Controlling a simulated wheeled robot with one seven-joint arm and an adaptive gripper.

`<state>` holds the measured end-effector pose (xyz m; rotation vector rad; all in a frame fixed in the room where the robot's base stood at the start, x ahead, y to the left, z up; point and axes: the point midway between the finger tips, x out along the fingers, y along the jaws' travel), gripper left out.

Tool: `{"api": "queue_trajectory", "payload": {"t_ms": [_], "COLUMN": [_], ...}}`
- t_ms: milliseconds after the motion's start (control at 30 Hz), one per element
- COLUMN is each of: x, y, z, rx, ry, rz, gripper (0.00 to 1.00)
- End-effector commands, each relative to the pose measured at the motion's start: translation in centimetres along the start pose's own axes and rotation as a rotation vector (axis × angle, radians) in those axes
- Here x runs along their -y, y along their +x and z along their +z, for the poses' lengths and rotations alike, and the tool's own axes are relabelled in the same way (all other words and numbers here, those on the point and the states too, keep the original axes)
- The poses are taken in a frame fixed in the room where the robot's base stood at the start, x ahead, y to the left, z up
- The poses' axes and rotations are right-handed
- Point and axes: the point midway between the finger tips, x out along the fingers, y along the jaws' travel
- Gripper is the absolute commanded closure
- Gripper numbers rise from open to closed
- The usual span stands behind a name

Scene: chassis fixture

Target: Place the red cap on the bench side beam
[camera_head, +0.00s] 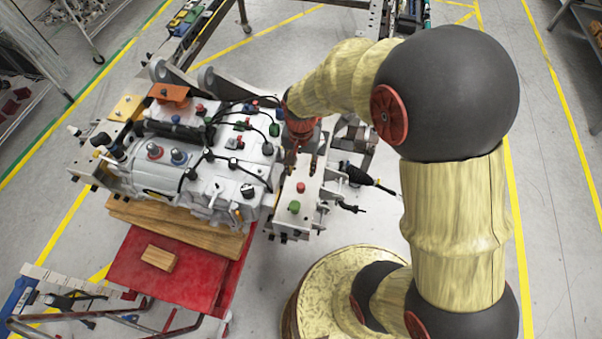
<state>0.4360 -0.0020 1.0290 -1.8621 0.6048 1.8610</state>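A small red cap (301,187) stands on the light metal side beam (307,212) at the right side of the chassis assembly, just behind a green cap (294,206). My gripper (302,165) points down over the far part of this beam, behind the red cap. Its fingers look small and dark, and I cannot tell whether they hold anything.
The grey chassis block (216,185) carries black cables and several connectors. Black plugs (358,174) stick out right of the beam. A red cart (165,275) with a wooden block (158,257) stands in front. Open floor lies at the far middle.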

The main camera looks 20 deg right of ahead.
Motion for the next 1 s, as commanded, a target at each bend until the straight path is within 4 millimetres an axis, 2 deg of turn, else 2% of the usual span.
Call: {"api": "queue_trajectory", "payload": {"t_ms": [167, 267, 367, 500, 600, 700, 833, 1000], "x": [0.0, 0.0, -0.4, -2.3, -4.2, -5.9, -7.5, -8.2], "y": [-1.7, -4.0, -8.7, -16.7, -21.0, -23.8, -25.6, -26.2], "z": [0.0, 0.1, 0.7, 3.3, 6.0, 8.4, 10.6, 11.5], "rx": [-0.002, -0.027, -0.085, -0.207, -0.297, -0.376, -0.445, -0.475], "ry": [-0.003, -0.032, -0.11, -0.275, -0.393, -0.491, -0.577, -0.617], "rz": [-0.002, -0.018, -0.055, -0.11, -0.136, -0.15, -0.155, -0.154], "gripper": [0.61, 0.61, 0.61, 0.61, 0.61, 0.61, 0.61, 0.61]}}
